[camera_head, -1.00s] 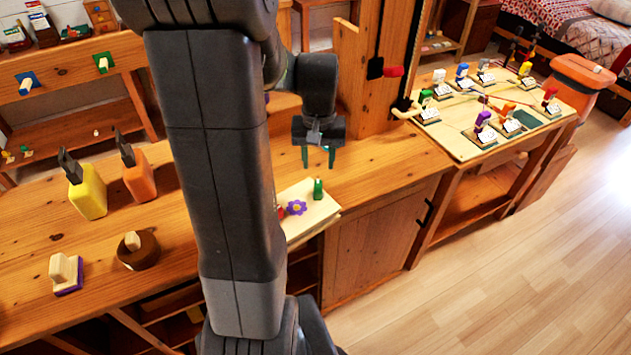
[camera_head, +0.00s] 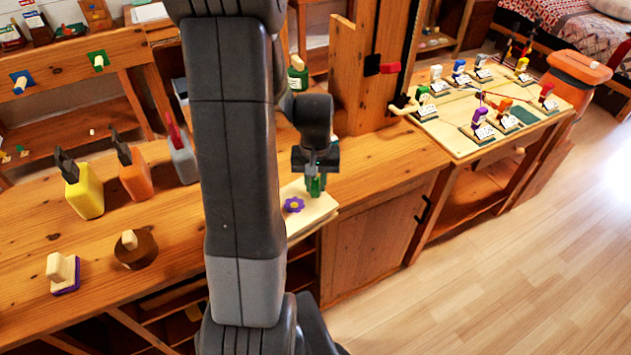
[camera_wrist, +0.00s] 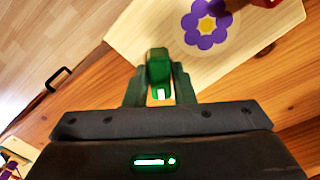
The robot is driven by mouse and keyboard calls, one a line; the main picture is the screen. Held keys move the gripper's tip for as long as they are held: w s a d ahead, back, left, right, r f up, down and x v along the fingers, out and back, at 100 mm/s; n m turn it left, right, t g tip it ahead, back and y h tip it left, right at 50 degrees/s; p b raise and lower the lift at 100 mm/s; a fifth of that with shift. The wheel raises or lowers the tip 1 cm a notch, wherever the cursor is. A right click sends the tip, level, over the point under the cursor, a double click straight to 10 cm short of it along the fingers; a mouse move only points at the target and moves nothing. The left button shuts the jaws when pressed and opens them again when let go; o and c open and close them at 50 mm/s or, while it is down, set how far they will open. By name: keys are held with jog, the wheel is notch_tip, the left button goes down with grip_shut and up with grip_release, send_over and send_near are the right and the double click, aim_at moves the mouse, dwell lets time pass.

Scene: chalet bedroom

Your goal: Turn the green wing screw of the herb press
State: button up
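The herb press board (camera_head: 318,205) is a pale wooden slab at the bench's front edge, with a purple flower with a yellow centre (camera_head: 294,205) on it. It also shows in the wrist view (camera_wrist: 135,35). The green wing screw (camera_wrist: 159,66) stands at one corner of the board. My gripper (camera_head: 316,185) is low over that corner, pointing down. In the wrist view its two dark green fingers (camera_wrist: 159,84) stand on either side of the screw and appear closed against it. The fingers partly hide the screw in the head view.
Yellow (camera_head: 84,192), orange (camera_head: 133,175) and grey (camera_head: 182,158) bottles stand on the bench at left. A round wooden piece (camera_head: 135,250) lies nearer. A wooden post (camera_head: 362,75) rises behind my gripper. A table with several coloured figures (camera_head: 450,135) is at right.

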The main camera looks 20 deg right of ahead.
grip_shut()
jog(key=shift+m, duration=0.3)
jog(key=m+b, duration=0.1)
jog(key=m, duration=0.3)
jog(key=shift+m, duration=0.4)
jog(key=m, duration=0.4)
jog(key=shift+m+b, duration=0.4)
jog(key=o, duration=0.5)
grip_release()
